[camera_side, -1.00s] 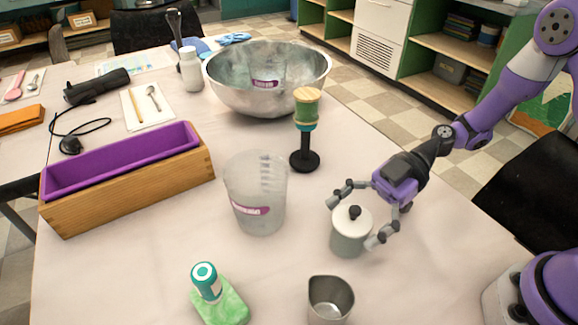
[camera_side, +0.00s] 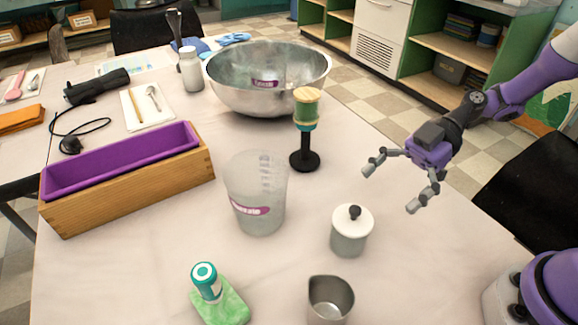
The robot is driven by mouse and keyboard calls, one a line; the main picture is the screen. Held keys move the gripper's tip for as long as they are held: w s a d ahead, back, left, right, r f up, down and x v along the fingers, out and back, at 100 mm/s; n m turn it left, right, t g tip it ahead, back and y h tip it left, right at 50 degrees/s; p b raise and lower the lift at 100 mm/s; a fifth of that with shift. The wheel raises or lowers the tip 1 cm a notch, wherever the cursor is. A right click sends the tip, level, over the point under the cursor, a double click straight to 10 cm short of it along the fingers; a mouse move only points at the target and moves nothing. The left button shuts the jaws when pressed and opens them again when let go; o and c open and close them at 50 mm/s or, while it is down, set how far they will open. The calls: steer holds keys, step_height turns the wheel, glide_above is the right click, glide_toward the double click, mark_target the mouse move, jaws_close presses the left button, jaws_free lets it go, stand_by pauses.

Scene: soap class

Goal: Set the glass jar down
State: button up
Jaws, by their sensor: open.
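The glass jar (camera_side: 350,239) has a white lid with a black knob and pale, cloudy walls. It stands upright on the table at the right of centre. My gripper (camera_side: 389,191) is open and empty, above and to the right of the jar in the picture. Its fingers are spread wide and clear of the jar.
A frosted measuring beaker (camera_side: 256,200) stands left of the jar. A metal cup (camera_side: 330,303) is in front, and a green-topped black stand (camera_side: 305,140) is behind.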

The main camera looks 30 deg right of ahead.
steer(key=shift+r+m+h, duration=0.35)
steer(key=shift+m+h, duration=0.25)
steer(key=shift+h, duration=0.3)
steer(key=s+d+r+m+t+h, duration=0.5)
steer(key=d+r+m+h, duration=0.3)
steer(key=m, duration=0.8)
steer(key=r+t+h, duration=0.1)
steer(key=h, duration=0.1)
steer(key=shift+r+m+h, duration=0.35)
steer(key=shift+m+h, duration=0.05)
